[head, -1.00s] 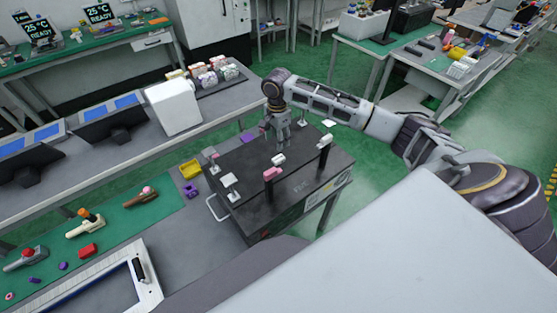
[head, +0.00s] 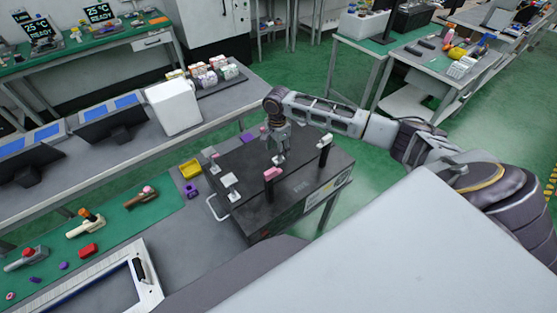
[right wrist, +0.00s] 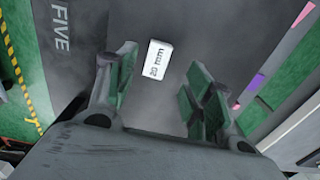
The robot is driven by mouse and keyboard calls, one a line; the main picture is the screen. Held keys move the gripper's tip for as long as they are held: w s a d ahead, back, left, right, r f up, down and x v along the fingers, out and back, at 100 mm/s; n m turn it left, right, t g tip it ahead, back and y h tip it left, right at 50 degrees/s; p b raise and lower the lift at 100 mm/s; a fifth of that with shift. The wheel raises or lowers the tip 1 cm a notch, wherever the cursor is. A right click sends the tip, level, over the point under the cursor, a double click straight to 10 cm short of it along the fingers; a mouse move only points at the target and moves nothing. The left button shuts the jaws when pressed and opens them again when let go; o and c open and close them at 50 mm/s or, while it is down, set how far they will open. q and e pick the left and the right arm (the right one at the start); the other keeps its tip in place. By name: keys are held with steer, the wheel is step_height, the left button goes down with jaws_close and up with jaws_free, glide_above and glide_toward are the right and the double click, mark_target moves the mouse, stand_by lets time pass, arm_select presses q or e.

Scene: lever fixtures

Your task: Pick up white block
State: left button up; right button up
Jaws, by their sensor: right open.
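The white block (right wrist: 157,58) is marked "20 mm" and shows in the right wrist view between the tips of my right gripper's fingers (right wrist: 163,76). The fingers are spread, with clear space on both sides of the block. In the head view my right gripper (head: 279,151) points down over the dark box top, and the white block (head: 279,159) is just at its fingertips, partly hidden. I cannot tell whether the fingers reach below the block's top. My left gripper is not in view.
On the black box top (head: 250,190), a pink piece (head: 272,173) stands nearer me, a white-topped post (head: 325,143) is to the right, and white plates (head: 229,180) are to the left.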

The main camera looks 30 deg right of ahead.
steer(key=shift+s+d+f, duration=0.1)
steer(key=shift+f, duration=1.1)
steer(key=shift+s+f, duration=0.1)
steer(key=shift+f, duration=1.05)
steer(key=c, duration=1.1)
steer(key=shift+r, duration=0.15)
steer(key=shift+r, duration=4.9)
